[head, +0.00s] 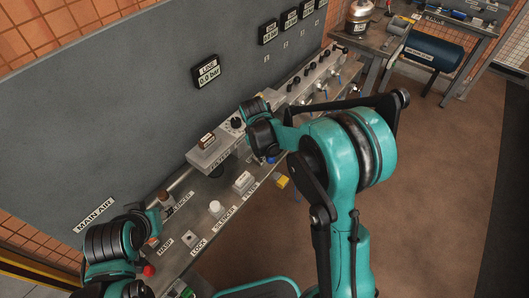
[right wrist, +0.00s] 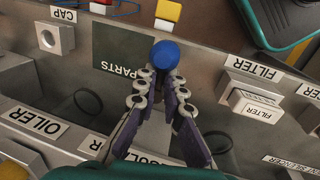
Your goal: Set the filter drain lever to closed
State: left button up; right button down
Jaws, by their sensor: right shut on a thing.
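My right gripper (right wrist: 160,80) is shut on a blue round knob (right wrist: 165,54) in the right wrist view. The knob sits at the fingertips, and its stem is hidden between the fingers. I cannot read a label that names this knob as the filter drain lever, nor tell its setting. In the head view the right gripper is mostly hidden by its own arm, over the bench beside the filter unit (head: 207,155). My left arm is at the lower left of the head view, and its fingers cannot be made out.
A LINE gauge (head: 207,72) reading 0.0 bar is on the grey wall panel. A row of valves (head: 318,80) stands farther along. Floor at right is clear.

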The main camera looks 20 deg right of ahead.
jog(key=shift+s+d, duration=0.1)
jog(key=shift+s, duration=0.1)
dwell(0.4)
jog(key=c, duration=1.6)
grip_release()
jog(key=shift+s+d, duration=0.1)
jog(key=shift+r, duration=0.35)
jog(key=r, duration=0.3)
jog(key=s+a+r, duration=0.1)
jog(key=r, duration=0.3)
jog(key=a+r, duration=0.1)
jog(key=r, duration=0.3)
jog(key=shift+s, duration=0.2)
jog(key=shift+d, duration=0.1)
